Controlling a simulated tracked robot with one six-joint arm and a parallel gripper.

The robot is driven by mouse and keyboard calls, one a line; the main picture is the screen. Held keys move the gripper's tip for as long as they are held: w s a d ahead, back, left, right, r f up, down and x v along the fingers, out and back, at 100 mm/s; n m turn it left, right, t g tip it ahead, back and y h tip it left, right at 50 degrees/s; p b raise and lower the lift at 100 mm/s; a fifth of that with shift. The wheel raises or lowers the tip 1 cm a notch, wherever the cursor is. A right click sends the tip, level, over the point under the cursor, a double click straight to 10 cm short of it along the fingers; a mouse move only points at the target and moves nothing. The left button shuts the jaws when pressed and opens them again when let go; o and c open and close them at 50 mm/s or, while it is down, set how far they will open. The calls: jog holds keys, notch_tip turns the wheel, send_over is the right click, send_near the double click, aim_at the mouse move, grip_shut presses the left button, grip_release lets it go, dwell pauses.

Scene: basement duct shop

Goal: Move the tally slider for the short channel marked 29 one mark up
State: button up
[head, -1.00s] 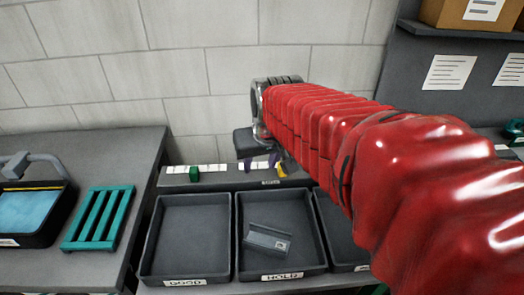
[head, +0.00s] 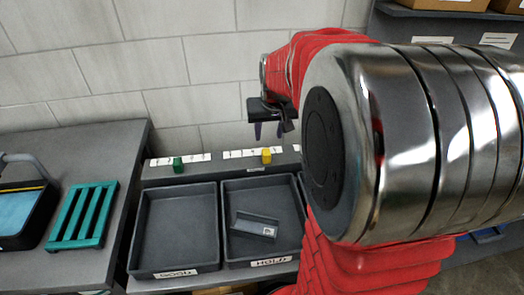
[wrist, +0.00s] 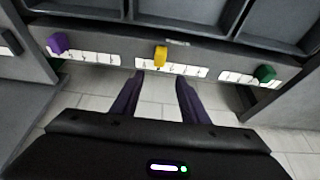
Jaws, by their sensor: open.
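The channel (head: 255,226), a short grey piece with a small label, lies in the tray marked HOLD (head: 229,254); its number is too small to read. Behind that tray, a yellow slider (head: 267,154) sits on a white marked strip, right of the strip's middle. The yellow slider also shows in the wrist view (wrist: 160,56). My gripper (head: 268,130) is open and empty, its fingers behind and above the yellow slider in the head view. In the wrist view the fingertips (wrist: 160,78) point toward the slider, apart from it, with the slider ahead of their gap.
A green slider (head: 178,165) sits on the strip behind the tray marked GOOD (head: 180,187). A purple slider (wrist: 57,42) shows only in the wrist view. A teal rack (head: 84,216) stands on the left bench. A block wall rises behind.

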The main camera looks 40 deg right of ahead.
aim_at(266, 151)
jog(key=x, duration=1.3)
jog(key=shift+f, duration=0.35)
jog(key=shift+c, duration=0.5)
grip_shut()
